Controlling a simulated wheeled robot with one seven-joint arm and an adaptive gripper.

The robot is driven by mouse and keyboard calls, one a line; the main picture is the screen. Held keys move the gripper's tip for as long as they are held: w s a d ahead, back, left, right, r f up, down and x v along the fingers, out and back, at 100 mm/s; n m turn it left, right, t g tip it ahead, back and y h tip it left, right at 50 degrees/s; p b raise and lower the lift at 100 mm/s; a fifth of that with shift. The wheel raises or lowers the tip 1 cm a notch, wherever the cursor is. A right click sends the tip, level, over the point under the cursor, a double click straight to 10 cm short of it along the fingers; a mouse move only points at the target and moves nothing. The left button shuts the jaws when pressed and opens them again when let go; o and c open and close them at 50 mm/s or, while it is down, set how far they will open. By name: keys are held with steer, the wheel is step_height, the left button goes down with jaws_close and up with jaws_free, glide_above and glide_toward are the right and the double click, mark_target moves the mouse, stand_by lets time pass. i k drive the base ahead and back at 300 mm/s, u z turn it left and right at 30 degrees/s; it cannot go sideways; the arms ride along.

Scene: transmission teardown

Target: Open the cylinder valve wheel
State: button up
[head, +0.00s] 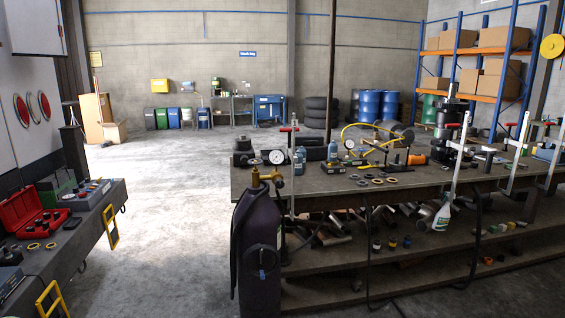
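A dark gas cylinder (258,250) stands upright at the left end of the workbench, in the lower middle of the head view. A brass valve (266,180) sits on its top, with a small upright part at the left and an outlet toward the right. The valve wheel is too small to make out clearly against the brass. A dark hose or strap hangs along the cylinder's left side. My gripper is not in view.
The workbench (330,190) holds gauges, bottles, rings and clamps, with loose parts on its lower shelves. A red-handled clamp (291,165) stands close right of the valve. A side bench (75,240) with an open red case is at left. Bare floor (165,230) lies between.

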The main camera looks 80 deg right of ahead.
mark_target(256, 161)
steer(key=z, duration=0.85)
steer(key=i, duration=0.85)
steer(key=z, duration=0.95)
